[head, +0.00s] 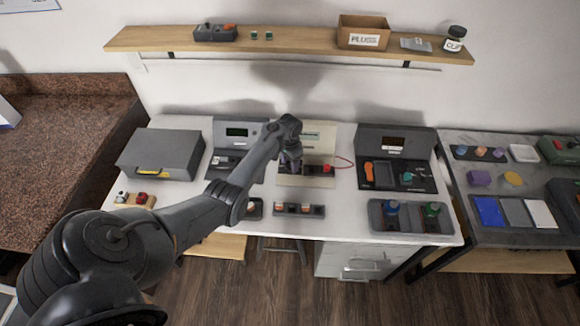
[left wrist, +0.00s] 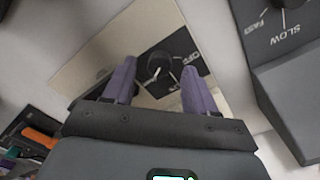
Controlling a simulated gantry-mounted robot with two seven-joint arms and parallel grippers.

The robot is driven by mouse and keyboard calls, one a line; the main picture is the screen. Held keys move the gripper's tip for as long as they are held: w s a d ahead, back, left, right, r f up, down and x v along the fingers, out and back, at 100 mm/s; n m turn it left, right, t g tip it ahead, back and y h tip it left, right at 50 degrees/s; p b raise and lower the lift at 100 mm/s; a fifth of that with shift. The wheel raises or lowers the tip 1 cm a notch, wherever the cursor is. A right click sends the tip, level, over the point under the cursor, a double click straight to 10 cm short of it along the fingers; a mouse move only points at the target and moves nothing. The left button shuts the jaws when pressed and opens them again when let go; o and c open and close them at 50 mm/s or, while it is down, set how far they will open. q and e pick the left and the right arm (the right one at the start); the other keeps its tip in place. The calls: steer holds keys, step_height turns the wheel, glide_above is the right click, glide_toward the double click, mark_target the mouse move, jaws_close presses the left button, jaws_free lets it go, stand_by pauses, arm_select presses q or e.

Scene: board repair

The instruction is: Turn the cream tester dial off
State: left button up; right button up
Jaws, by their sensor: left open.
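The cream tester (head: 320,135) stands in the middle of the white bench, partly hidden behind my left arm in the head view. Its black dial (left wrist: 159,66) shows in the left wrist view on a dark plate, with OFF lettering (left wrist: 188,60) to its right. A light pointer line on the dial faces down and right. My left gripper (head: 291,166) is open over the tester. In the left wrist view its two purple fingers (left wrist: 158,82) stand one on each side of the dial, apart from it. My right gripper is not in view.
A grey tester (head: 240,130) stands left of the cream one and a dark tester (head: 395,142) to its right. A grey case (head: 161,150) stands at the bench's left. A grey tray (head: 411,224) with blue and green parts is at the front right.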

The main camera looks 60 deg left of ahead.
arm_select(q)
steer(key=shift+f, duration=0.85)
jaws_close()
